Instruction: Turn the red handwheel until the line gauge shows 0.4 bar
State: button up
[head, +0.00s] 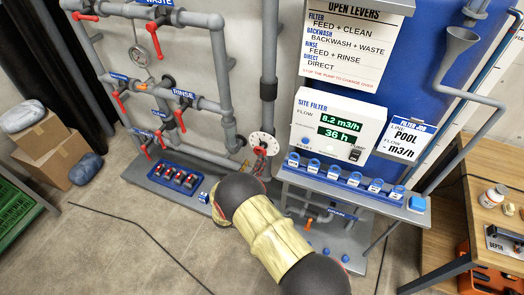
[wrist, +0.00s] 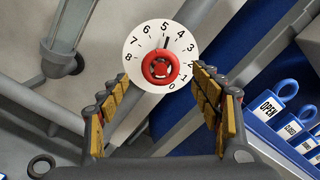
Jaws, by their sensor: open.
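The red handwheel (wrist: 160,67) is a small ring in the middle of a white round dial (wrist: 134,50) numbered 0 to 8. A black mark on the dial stands between 4 and 5. My gripper (wrist: 162,78) is open, with its yellow-padded fingers to the left and right below the wheel. I cannot tell whether either finger touches it. In the head view the white dial (head: 262,137) is at the middle, and my arm partly hides the area below it. I cannot make out a bar reading on any line gauge.
The site filter panel (head: 338,122) shows 8.2 m3/h and 36 h. Below it is a shelf with several blue tags (head: 333,173). Pipes with red levers (head: 121,103) stand at the left. A wooden bench (head: 490,218) stands at the right.

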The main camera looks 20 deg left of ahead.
aim_at(260, 151)
jog(key=w, duration=0.5)
jog(key=w+b, duration=0.1)
jog(key=w, duration=0.1)
jog(key=shift+w+d, duration=0.3)
jog(key=c, duration=1.1)
jog(key=shift+c, duration=0.3)
